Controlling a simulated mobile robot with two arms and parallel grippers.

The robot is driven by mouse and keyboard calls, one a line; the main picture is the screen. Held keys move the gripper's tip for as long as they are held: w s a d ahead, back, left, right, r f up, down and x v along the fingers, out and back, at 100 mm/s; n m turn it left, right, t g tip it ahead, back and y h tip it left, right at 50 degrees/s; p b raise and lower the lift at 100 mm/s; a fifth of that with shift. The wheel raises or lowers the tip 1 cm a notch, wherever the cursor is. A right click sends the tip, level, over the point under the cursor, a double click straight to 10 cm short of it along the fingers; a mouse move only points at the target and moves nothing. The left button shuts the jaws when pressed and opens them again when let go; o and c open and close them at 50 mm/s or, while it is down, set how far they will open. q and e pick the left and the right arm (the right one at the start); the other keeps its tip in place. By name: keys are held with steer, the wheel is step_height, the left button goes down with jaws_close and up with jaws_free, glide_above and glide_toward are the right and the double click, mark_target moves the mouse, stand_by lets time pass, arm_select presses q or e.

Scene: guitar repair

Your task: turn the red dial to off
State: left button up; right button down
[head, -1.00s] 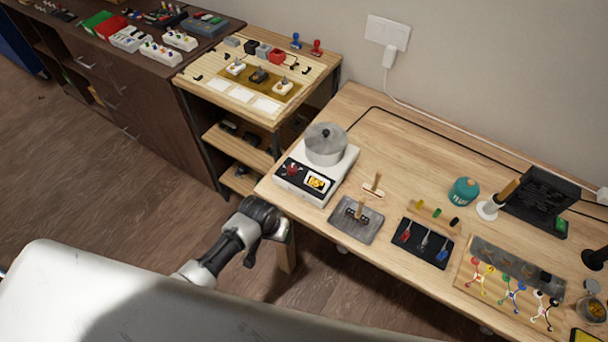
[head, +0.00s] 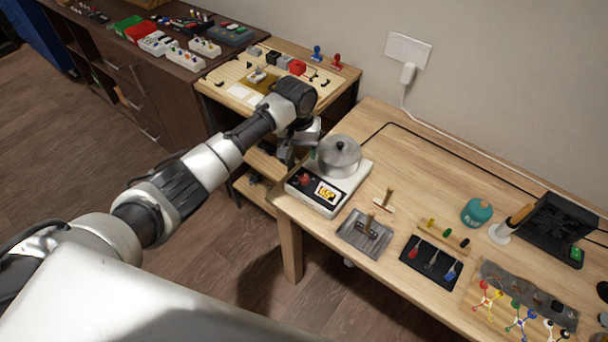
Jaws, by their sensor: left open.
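The red dial (head: 304,179) sits on the dark front panel of a white hot plate (head: 329,200), left of a small yellow and black display (head: 327,194). A lidded metal pot (head: 339,156) stands on the hot plate. My left gripper (head: 288,158) hangs just left of the pot, above and behind the dial, apart from it. Its jaws are open, and I see nothing between them. The dial's exact pointer angle is too small to read. My right gripper is not in view.
A grey tray (head: 347,237) and a black tool mat (head: 417,272) lie right of the hot plate. A soldering iron in its stand (head: 500,231) is farther right. The smaller table (head: 340,80) with several parts stands behind my left arm.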

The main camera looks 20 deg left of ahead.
mark_target(304, 177)
arm_select(q)
steer(key=f, duration=0.9)
steer(key=shift+d+f, duration=0.25)
steer(key=shift+d, duration=0.05)
steer(key=shift+f, duration=0.55)
steer(key=c, duration=0.9)
